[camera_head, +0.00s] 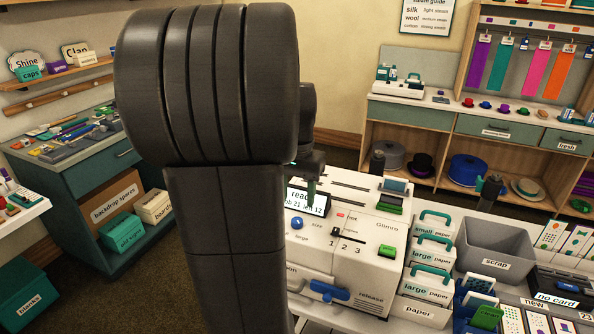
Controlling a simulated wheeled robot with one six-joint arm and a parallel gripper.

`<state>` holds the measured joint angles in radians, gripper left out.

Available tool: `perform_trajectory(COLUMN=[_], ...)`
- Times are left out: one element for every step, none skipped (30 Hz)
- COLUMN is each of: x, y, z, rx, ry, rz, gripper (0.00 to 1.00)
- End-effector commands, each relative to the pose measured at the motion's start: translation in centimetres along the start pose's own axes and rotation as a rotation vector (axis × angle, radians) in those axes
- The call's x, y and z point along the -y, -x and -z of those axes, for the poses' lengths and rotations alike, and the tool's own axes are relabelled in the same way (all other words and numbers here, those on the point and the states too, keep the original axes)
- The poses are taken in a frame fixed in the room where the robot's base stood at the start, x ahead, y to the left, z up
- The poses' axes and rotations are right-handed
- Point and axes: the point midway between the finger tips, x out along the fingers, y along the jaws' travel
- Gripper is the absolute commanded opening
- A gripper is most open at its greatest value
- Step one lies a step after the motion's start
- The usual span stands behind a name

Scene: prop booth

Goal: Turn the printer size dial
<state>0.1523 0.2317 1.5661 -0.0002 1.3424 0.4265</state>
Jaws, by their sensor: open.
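The white printer (362,258) stands on the counter right of my arm. A lit display (306,202) reading "ready" sits just above the dial. My gripper (311,188) hangs in front of the display, above and slightly right of the dial, and appears apart from it. It is open with nothing seen in it. My arm hides the printer's left side and part of the gripper.
The printer front also has a numbered slider (361,231), a green button (387,251) and a blue release lever (329,291). Paper boxes (428,284) and a grey scrap bin (496,251) stand close on the right. A dark cylinder (377,162) stands behind.

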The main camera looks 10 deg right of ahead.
Motion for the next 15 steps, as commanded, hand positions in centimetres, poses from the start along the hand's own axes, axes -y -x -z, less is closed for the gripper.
perform_trajectory(x=[0.0, 0.0, 0.0, 0.0, 0.0, 0.0, 0.0, 0.0, 0.0, 0.0, 0.0, 0.0, 0.0, 0.0, 0.0], y=[1.3, 1.9, 2.8, 3.4, 4.0, 4.6, 5.1, 5.5, 6.0, 6.2, 6.5, 6.7, 6.9, 7.0, 7.1], z=[0.1, 0.1, 0.1, 0.1, 0.1, 0.0, 0.1, 0.1, 0.1, 0.0, 0.0, 0.0, 0.0, 0.0, 0.0], rx=[-0.005, -0.005, -0.005, -0.004, -0.004, -0.004, -0.003, -0.002, -0.002, -0.001, -0.001, -0.001, -0.001, 0.0, 0.0], ry=[0.0, 0.0, 0.0, 0.0, 0.0, 0.0, 0.0, 0.0, 0.0, 0.0, 0.0, 0.0, 0.0, 0.0, 0.0], rz=[0.002, 0.002, 0.002, 0.002, 0.002, 0.002, 0.001, 0.001, 0.001, 0.0, 0.0, 0.0, 0.0, 0.0, 0.0], gripper=[0.49, 0.49, 0.49, 0.49, 0.49, 0.49, 0.49, 0.49, 0.49, 0.49, 0.49, 0.49, 0.49, 0.49, 0.49])
